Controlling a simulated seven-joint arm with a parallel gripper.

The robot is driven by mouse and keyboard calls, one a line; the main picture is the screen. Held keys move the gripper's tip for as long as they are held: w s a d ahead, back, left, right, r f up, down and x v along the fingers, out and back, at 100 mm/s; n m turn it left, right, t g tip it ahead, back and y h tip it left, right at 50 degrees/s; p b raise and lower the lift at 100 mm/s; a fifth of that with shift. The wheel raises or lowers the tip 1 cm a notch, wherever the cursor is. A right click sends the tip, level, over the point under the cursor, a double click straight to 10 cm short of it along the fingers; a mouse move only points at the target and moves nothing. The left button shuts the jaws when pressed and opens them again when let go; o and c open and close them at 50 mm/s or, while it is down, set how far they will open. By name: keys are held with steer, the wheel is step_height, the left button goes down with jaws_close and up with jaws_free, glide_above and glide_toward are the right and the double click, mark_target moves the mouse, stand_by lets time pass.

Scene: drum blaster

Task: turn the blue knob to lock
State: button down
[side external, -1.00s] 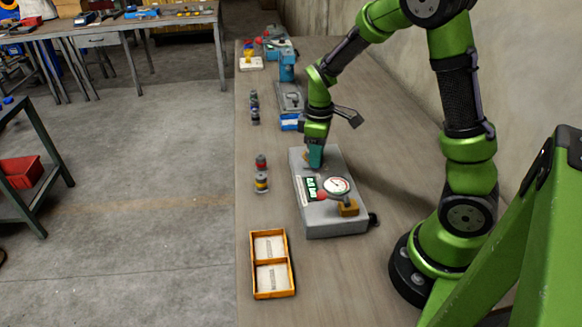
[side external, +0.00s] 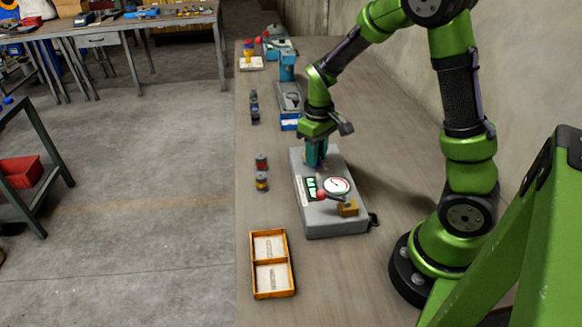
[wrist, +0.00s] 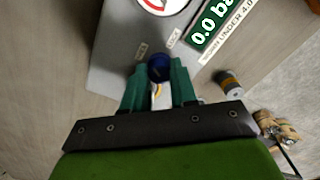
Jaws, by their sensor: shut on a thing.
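The blue knob (wrist: 159,66) is on the grey box (wrist: 108,72), between the two teal fingers of my gripper (wrist: 159,76) in the wrist view. The fingers are shut on it. The box carries a round gauge (side external: 337,186) and a green display (side external: 310,189), which starts with 0.0 in the wrist view.
A brass block (side external: 348,208) sits at the box's near end. Small cylinders (side external: 262,182) stand left of the box. A wooden tray (side external: 254,265) with two compartments lies nearer. Blue equipment (side external: 289,95) stands farther back.

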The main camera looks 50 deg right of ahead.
steer(key=m, duration=0.6)
steer(key=shift+r+m, duration=0.1)
steer(key=shift+m, duration=0.2)
steer(key=m, duration=0.5)
steer(key=shift+m, duration=0.3)
steer(key=c, duration=1.2)
jaws_free()
steer(key=shift+o, duration=0.2)
steer(key=shift+r, duration=0.1)
step_height(320, 180, up, 17)
steer(key=shift+f, duration=0.2)
